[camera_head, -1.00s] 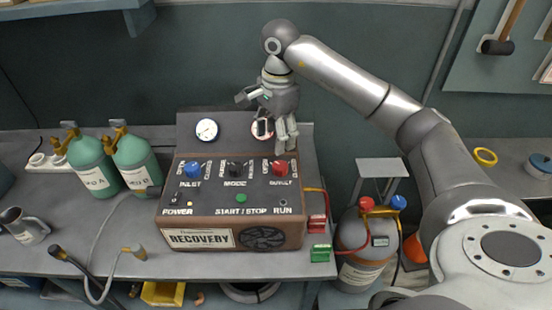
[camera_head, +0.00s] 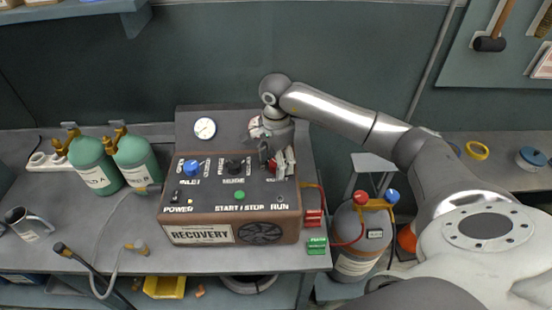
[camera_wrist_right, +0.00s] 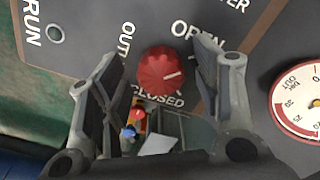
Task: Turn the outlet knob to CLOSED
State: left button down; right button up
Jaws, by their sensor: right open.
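The outlet knob (camera_wrist_right: 162,68) is red and round, on the dark panel of the recovery machine (camera_head: 228,205). In the right wrist view its white mark points right and slightly up, between the OPEN label (camera_wrist_right: 197,33) and the CLOSED label (camera_wrist_right: 158,101). My right gripper (camera_head: 280,164) is over the knob's place on the panel and hides it in the head view. In the right wrist view my right gripper (camera_wrist_right: 158,58) is open, with a finger on each side of the knob and gaps showing. My left gripper is out of view.
A blue inlet knob (camera_head: 191,168) and a black mode knob (camera_head: 234,167) sit left of my gripper. Gauges stand behind, one partly hidden by my wrist. Two green cylinders (camera_head: 95,172) stand at the left; a grey tank (camera_head: 360,235) stands at the right.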

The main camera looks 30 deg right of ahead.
jog(key=c, duration=1)
jog(key=m+b, duration=0.2)
jog(key=m, duration=0.1)
jog(key=shift+f+b, duration=0.15)
jog(key=shift+b, duration=0.15)
jog(key=m+b, duration=0.2)
jog(key=m, duration=0.3)
jog(key=shift+w, duration=0.1)
jog(key=m+b, duration=0.2)
jog(key=m, duration=0.3)
jog(key=shift+d, duration=0.1)
jog(key=shift+r+m+b, duration=0.2)
jog(key=shift+m+b, duration=0.2)
jog(key=shift+m, duration=2)
jog(key=shift+w, duration=0.1)
